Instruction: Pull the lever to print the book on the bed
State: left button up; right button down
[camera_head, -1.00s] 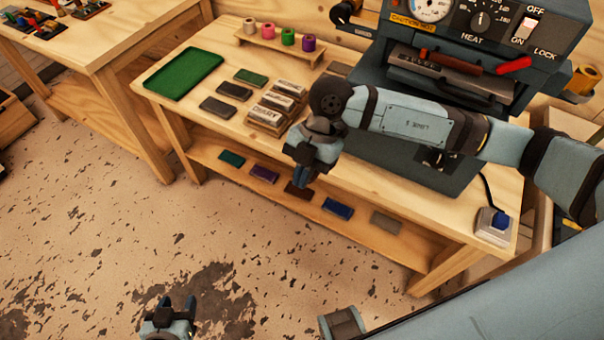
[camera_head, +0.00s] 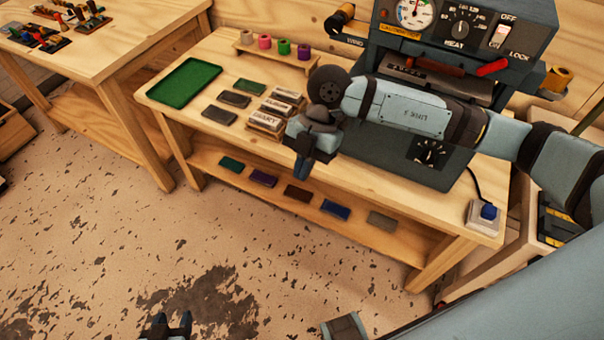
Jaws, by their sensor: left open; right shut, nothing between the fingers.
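The foil press (camera_head: 545,35) stands at the right of the bench, with a gauge, a heat dial and a switch. My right gripper (camera_head: 302,168) is shut and empty, pointing down over the bench's front edge, left of the press. My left gripper (camera_head: 168,326) is open, low over the floor at the bottom edge.
A green tray (camera_head: 184,83), dark blocks and labelled blocks (camera_head: 266,122) lie on the bench, with foil rolls (camera_head: 283,46) behind. Several coloured blocks lie on the lower shelf (camera_head: 380,240). Floor in front is open.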

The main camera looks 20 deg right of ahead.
pick_arm(q)
jog(key=shift+w+d+f, duration=0.15)
jog(key=shift+w+f, duration=0.1)
jog(key=shift+f, duration=0.2)
pick_arm(e)
notch_tip(320, 180, up, 7)
jog(key=s+a, duration=0.2)
jog(key=shift+s+a+r, duration=0.15)
jog(key=shift+a+r, duration=0.05)
dwell(0.7)
